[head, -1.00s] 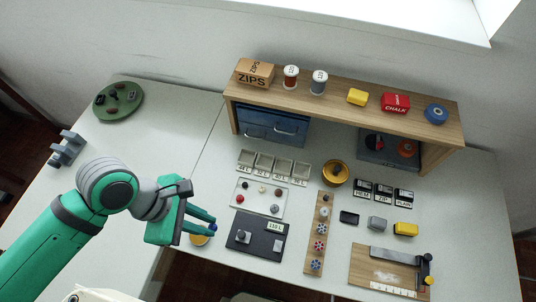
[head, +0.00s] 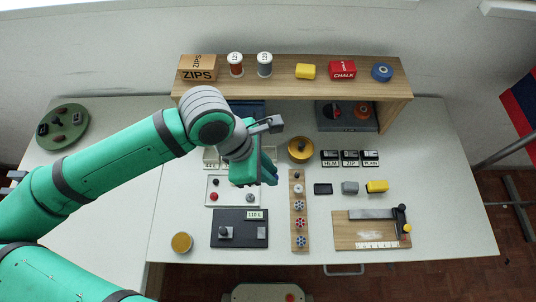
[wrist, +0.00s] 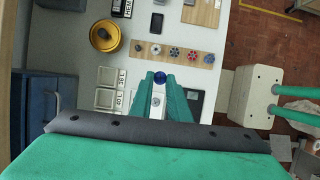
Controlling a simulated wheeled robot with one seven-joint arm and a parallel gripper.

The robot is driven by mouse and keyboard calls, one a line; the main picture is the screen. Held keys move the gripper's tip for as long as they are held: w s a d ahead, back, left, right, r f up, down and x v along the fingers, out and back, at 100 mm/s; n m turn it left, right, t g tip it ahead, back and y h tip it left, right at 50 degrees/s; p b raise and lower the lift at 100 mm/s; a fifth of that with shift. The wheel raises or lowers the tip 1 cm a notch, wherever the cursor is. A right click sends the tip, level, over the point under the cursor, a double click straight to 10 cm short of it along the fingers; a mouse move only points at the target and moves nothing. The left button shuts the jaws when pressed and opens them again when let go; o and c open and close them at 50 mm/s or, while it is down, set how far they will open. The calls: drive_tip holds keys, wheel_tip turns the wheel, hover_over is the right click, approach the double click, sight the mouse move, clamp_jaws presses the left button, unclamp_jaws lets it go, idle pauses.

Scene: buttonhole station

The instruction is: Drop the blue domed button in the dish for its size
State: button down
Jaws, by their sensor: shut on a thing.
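My gripper (wrist: 160,84) is shut on the blue domed button (wrist: 159,77), which sits between its fingertips in the wrist view. In the head view my gripper (head: 270,181) is above the right part of the white button tray (head: 222,183), and its fingers hide the button. The row of square, labelled size dishes (head: 211,158) lies behind, partly covered by my arm. In the wrist view two dishes show left of the fingers: one marked 36 L (wrist: 107,76) and one that seems marked 40 L (wrist: 104,98).
A dark mat (head: 225,242) with a 110 L card lies in front of the tray. A wooden strip (head: 299,215) with several buttons and a yellow round tin (head: 300,150) stand to the right. The wooden shelf (head: 290,90) runs along the back.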

drive_tip(key=shift+w+d, duration=0.25)
drive_tip(key=shift+w+a+f, duration=0.3)
drive_tip(key=shift+w+f, duration=1.65)
drive_tip(key=shift+w, duration=0.3)
drive_tip(key=shift+w+a+f, duration=0.35)
drive_tip(key=shift+w+f, duration=1.55)
drive_tip(key=shift+w, duration=0.35)
drive_tip(key=shift+w+a+f, duration=0.3)
drive_tip(key=shift+w+f, duration=1.65)
drive_tip(key=shift+w, duration=0.3)
drive_tip(key=shift+f, duration=0.7)
drive_tip(key=shift+a+f, duration=0.1)
drive_tip(key=shift+f, duration=0.05)
drive_tip(key=shift+f, duration=0.3)
drive_tip(key=shift+f, duration=0.1)
